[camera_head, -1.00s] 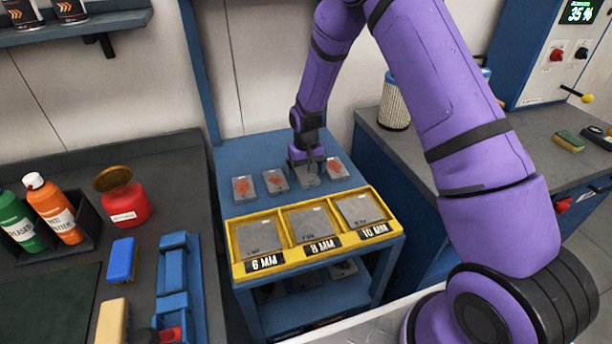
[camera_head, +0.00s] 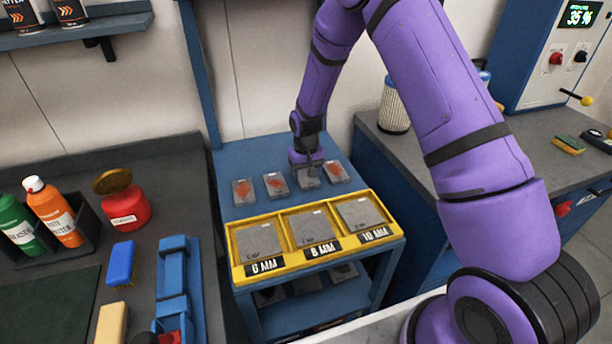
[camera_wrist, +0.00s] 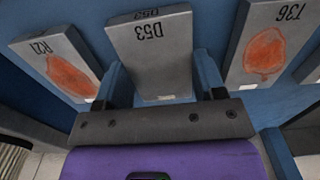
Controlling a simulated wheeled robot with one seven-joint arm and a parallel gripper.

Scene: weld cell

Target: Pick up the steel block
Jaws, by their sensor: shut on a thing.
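The steel block (camera_wrist: 152,50) is a plain grey plate marked D53, with no red patch on its visible face. My gripper (camera_wrist: 161,72) has one blue finger along each side of it and is shut on it. In the head view my gripper (camera_head: 306,161) reaches down onto the same block (camera_head: 309,180) in the row on the blue bench (camera_head: 232,158). The gripper hides the block's far part. I cannot tell whether the block is clear of the bench.
Close on either side are grey blocks with red patches, R21 (camera_wrist: 50,62) and T36 (camera_wrist: 270,45). Another red-patched block (camera_head: 242,192) ends the row at left. A yellow tray (camera_head: 236,262) with 6, 8 and 10 MM compartments, each holding a plate, stands in front.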

